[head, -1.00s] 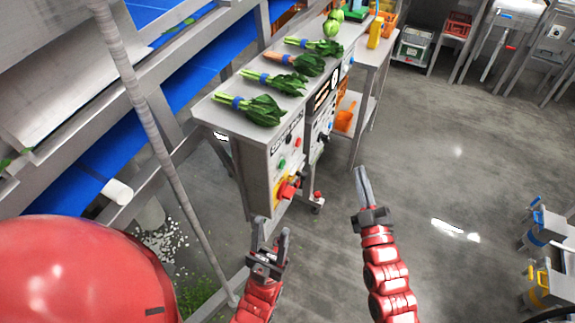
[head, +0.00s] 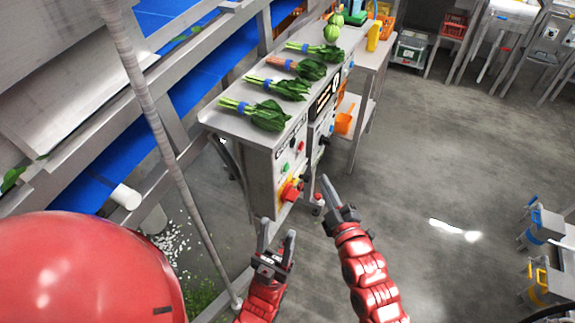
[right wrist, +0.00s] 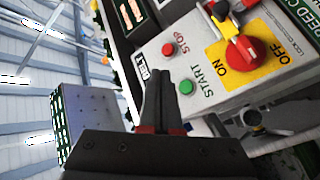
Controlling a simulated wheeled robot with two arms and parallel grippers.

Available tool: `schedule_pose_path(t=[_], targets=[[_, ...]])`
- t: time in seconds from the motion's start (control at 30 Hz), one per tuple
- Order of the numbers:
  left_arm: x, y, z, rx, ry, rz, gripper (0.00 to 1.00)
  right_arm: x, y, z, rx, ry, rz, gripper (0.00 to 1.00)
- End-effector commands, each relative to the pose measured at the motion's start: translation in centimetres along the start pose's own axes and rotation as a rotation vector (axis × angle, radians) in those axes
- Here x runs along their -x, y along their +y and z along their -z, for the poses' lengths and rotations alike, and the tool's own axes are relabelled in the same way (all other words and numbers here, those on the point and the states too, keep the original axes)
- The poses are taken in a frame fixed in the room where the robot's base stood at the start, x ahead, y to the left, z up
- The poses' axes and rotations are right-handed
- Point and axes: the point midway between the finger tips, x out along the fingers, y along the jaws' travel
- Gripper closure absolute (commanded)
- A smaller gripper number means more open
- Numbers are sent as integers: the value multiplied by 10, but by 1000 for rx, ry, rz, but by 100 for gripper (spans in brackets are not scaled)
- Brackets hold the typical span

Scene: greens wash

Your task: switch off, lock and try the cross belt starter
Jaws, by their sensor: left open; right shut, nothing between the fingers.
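The starter box (head: 286,168) is the grey panel on the near end of the steel bench. It carries a red rotary switch (head: 291,189) on a yellow plate, which also shows in the right wrist view (right wrist: 243,48) with ON and OFF lettering. I cannot tell surely which way the switch points. A red STOP button (right wrist: 168,49) and a green START button (right wrist: 186,87) sit beside it. My right gripper (head: 324,178) is shut and empty, right of the panel and apart from the switch. My left gripper (head: 277,236) is open and empty below the panel. No padlock is clearly identifiable.
Bunches of greens (head: 262,113) lie along the bench top (head: 225,118). A blue conveyor belt (head: 185,105) and its frame run at the left. A large red rounded body part of mine fills the lower left.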

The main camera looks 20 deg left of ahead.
Motion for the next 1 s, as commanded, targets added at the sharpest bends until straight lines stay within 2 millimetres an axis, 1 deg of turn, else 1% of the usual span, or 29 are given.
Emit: schedule_pose_path(t=[0.03,0.27,0.3,0.43,0.63,1.0], targets=[[-7,0,1,0,0,0,50,-6,-2,8,-5,3,3,100],[-26,-1,4,0,0,0,50,-28,-20,25,-4,1,7,100],[-22,-1,4,0,0,0,50,-31,-23,25,-2,2,3,100],[-22,-1,4,0,0,0,50,-40,-29,31,-2,2,1,100],[-22,-1,4,0,0,0,50,-46,-35,34,-1,1,3,100],[-22,-1,4,0,0,0,50,-46,-35,35,-1,1,3,100]])
